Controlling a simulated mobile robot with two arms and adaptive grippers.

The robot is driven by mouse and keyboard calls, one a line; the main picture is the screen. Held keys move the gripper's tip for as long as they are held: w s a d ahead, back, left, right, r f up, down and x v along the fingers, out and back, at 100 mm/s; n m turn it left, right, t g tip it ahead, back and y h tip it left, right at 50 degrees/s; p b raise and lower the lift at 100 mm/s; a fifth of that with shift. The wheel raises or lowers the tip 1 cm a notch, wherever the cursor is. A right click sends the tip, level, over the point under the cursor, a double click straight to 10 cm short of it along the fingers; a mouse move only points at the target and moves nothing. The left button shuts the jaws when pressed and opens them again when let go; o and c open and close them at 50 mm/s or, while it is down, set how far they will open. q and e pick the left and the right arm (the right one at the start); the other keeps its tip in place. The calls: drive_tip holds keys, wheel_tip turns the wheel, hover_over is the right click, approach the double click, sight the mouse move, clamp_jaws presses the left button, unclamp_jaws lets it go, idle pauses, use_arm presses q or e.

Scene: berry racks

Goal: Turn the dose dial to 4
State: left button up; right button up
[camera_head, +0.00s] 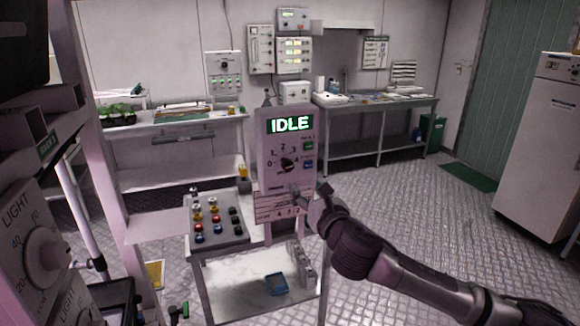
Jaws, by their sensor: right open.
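The dose panel (268,143) is a grey upright box near the middle of the head view, with a lit green display (290,124) reading IDLE. Its dose dial (288,165) is a small black knob with numbers printed around it; which number it points to is too small to tell for sure. My right gripper (304,197) is open just below and right of the dial, in front of the panel's lower part, and appears apart from the dial. It hides part of the panel's lower label. My left gripper is not in view.
A small table (243,238) left of the panel holds several coloured caps or vials. Its lower shelf carries a blue tray (276,283). A rack post with a large LIGHT knob (46,250) stands close at left. Open floor (420,220) lies to the right.

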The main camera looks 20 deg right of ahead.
drive_tip(key=p, duration=0.2)
approach(289, 167)
drive_tip(key=w, duration=0.9)
drive_tip(key=shift+a, duration=0.1)
drive_tip(key=shift+w+p, duration=0.3)
drive_tip(key=shift+w, duration=0.3)
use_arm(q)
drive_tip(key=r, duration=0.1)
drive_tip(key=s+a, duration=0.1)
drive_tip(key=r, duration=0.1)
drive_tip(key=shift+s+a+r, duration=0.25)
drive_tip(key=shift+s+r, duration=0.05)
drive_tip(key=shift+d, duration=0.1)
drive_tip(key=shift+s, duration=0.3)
use_arm(e)
clamp_jaws()
